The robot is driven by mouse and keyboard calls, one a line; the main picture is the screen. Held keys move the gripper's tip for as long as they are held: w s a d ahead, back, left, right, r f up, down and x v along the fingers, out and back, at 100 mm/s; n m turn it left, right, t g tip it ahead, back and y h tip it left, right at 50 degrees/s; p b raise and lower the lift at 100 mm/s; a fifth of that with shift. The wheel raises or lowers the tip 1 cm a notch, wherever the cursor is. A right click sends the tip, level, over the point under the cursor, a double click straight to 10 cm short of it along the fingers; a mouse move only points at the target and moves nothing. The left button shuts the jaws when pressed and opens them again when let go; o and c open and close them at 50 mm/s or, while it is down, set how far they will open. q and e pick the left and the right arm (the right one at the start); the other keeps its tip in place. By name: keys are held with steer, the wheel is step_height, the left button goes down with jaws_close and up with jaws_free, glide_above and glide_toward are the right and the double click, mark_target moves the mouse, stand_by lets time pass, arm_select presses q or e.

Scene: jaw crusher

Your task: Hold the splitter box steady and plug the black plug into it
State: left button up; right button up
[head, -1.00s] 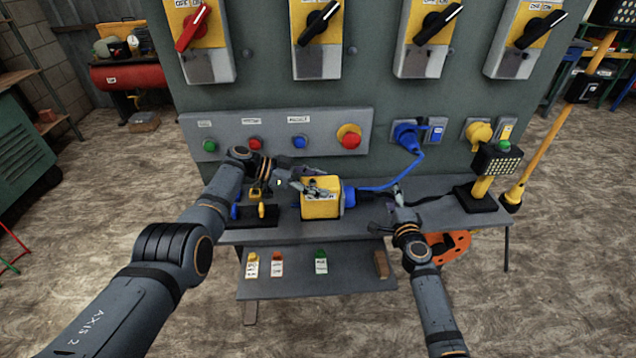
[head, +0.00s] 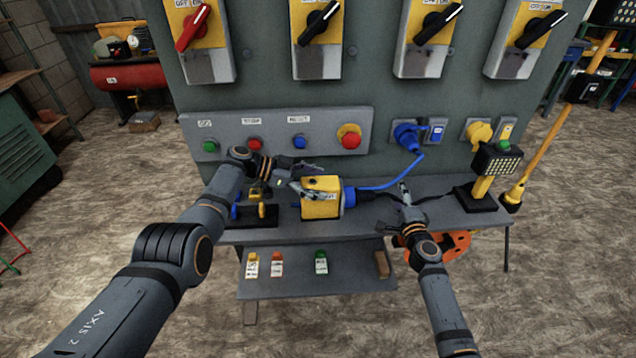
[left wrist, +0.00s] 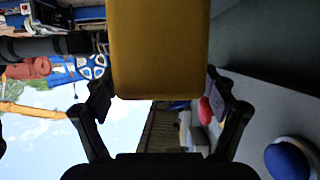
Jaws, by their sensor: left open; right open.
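The yellow splitter box (head: 320,206) stands on the bench shelf, with a blue socket (head: 348,197) on its right side. My left gripper (head: 306,180) is open at the box's upper left. In the left wrist view the yellow box (left wrist: 160,45) fills the space between the spread fingers of this gripper (left wrist: 158,97). The black plug (head: 368,195) is at the blue socket, in line with it; how deep it sits cannot be told. My right gripper (head: 404,193) is open and empty, just right of the plug, near the black cable.
A blue cable (head: 385,187) runs from the box to a blue wall plug (head: 408,136). A work lamp (head: 485,185) stands at the shelf's right end. A black holder (head: 255,217) is left of the box. Tagged items lie on the lower shelf (head: 345,285).

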arm_select(q)
steer(key=v, duration=1.2)
